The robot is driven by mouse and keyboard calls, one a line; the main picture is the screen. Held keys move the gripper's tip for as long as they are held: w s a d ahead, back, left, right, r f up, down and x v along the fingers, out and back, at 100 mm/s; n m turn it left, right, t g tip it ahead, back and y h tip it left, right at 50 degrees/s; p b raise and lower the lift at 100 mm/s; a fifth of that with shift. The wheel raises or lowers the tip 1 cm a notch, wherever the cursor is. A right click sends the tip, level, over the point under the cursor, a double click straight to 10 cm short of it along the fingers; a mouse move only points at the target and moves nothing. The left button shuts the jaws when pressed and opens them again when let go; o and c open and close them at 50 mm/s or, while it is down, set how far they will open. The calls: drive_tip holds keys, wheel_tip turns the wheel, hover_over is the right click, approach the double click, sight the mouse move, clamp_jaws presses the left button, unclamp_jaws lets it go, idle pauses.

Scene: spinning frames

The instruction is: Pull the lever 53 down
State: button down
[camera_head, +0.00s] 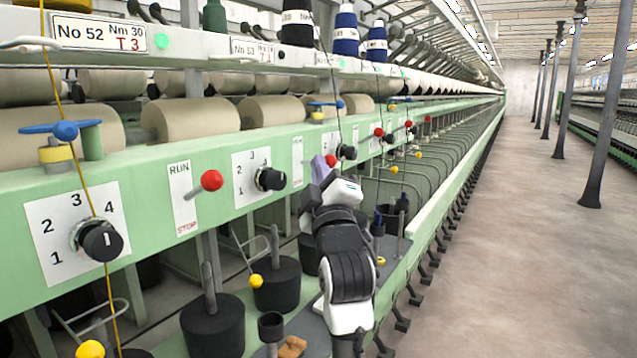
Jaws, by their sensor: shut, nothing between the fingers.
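Several levers with red ball knobs stick out along the green rail of the spinning frame. The nearest lever (211,181) stands by a white RUN/STOP strip, under the "No 52" plate (98,34). A second lever's red knob (331,160) shows beside my gripper (318,172), near a second RUN/STOP strip (297,160). My gripper is shut and empty at the rail. My wrist hides much of it, and I cannot tell whether it touches the lever.
Numbered dials (101,241) and (268,179) sit on the rail beside the levers. A yellow thread (86,180) hangs at the left. Dark bobbins (213,322) stand on the lower shelf below my arm. The aisle floor (500,240) at the right is clear.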

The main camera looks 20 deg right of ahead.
drive_tip(key=f+m+h+b, duration=0.1)
drive_tip(key=m+h, duration=0.1)
drive_tip(key=f+m+h+b, duration=0.1)
drive_tip(key=m+h, duration=0.2)
drive_tip(key=f+m+h+b, duration=0.1)
drive_tip(key=m+h+b, duration=0.1)
drive_tip(key=m, duration=0.1)
drive_tip(key=shift+w+a+t+h, duration=0.1)
drive_tip(key=shift+w+t+h, duration=0.15)
drive_tip(key=shift+t+h, duration=0.05)
